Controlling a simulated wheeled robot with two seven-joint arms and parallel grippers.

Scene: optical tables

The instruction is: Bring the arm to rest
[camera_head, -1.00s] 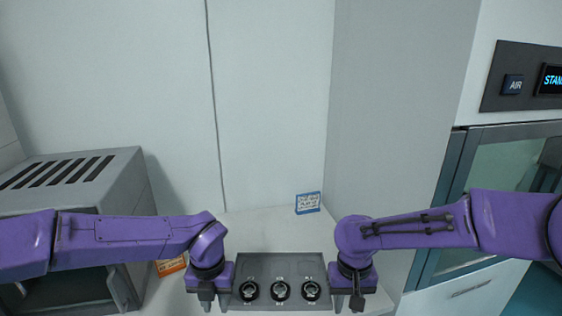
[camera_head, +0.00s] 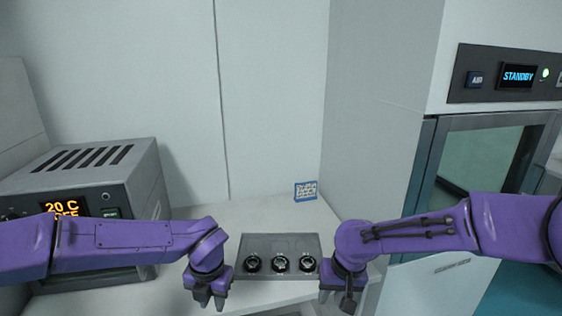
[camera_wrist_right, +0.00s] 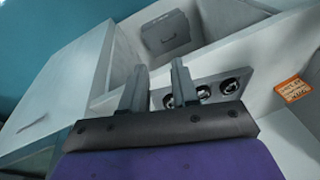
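My left arm, purple, comes in from the left in the head view and ends in my left gripper (camera_head: 210,299). Its fingers point down, a little apart, with nothing seen between them. My right arm comes in from the right. My right gripper (camera_head: 337,300) is also open and empty. The right wrist view shows its two grey fingers (camera_wrist_right: 160,88) apart. The grippers are on either side of a grey tray (camera_head: 280,243) and appear clear of it. The tray holds three round black-rimmed parts (camera_head: 279,264) in a row.
A grey oven-like box (camera_head: 130,165) with an orange display stands at the left. A blue-edged card (camera_head: 306,191) leans at the back of the white table (camera_head: 240,211). A glass-doored cabinet reading STANDBY (camera_head: 517,76) is at the right. An orange label (camera_wrist_right: 293,89) shows in the wrist view.

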